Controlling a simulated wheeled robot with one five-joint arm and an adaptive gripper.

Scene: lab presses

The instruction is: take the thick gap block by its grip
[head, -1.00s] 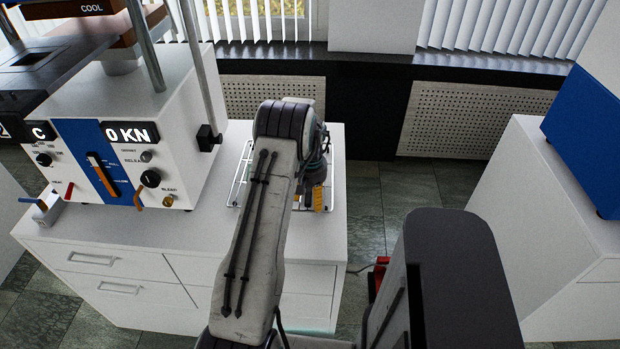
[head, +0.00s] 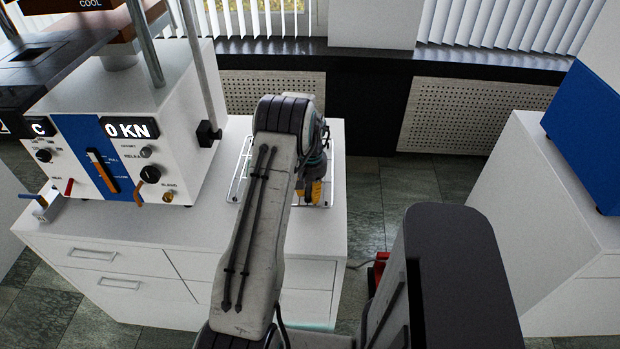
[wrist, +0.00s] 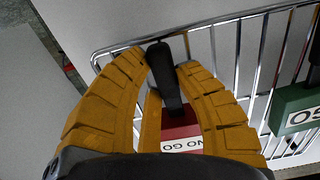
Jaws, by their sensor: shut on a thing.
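In the wrist view my gripper (wrist: 161,60) has its two yellow fingers closed around an upright black grip (wrist: 167,88). The grip rises from a red block (wrist: 180,124) with a white label reading "NO GO". Much of the red block is hidden by the fingers and the gripper's dark body. Whether it is touching the surface below cannot be told. In the head view my gripper (head: 313,191) points down over the wire rack, and my arm hides most of what it holds.
A wire rack (wrist: 221,38) surrounds the block; it shows on the white cabinet in the head view (head: 241,172). A green block (wrist: 297,108) with a dark grip is at the right. A press (head: 110,110) stands left of the rack. A blue and white machine (head: 585,130) is at right.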

